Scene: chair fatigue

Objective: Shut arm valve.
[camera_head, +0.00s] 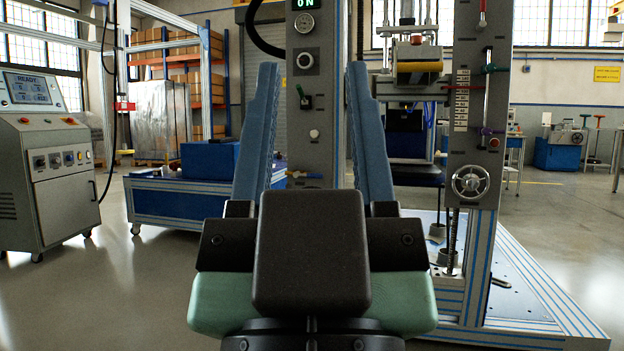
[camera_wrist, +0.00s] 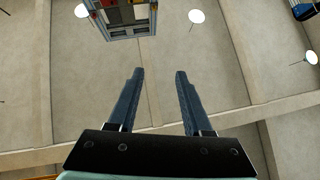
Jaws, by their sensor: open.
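My gripper (camera_head: 312,68) is open and empty, its two blue fingers upright in the head view. It also shows open in the wrist view (camera_wrist: 160,73), against the ceiling. Between the fingers, in the background, stands a grey control column (camera_head: 323,120). The right column has a handwheel (camera_head: 471,181), a green handle (camera_head: 489,68) and a purple handle (camera_head: 489,131). I cannot tell which is the arm valve. Nothing touches the fingers.
A grey console (camera_head: 48,155) reading "READY" stands at the left. A blue wheeled cart (camera_head: 175,203) is left of the column. The test machine's blue-striped base (camera_head: 530,300) covers the lower right. Open floor (camera_head: 110,285) lies at the lower left.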

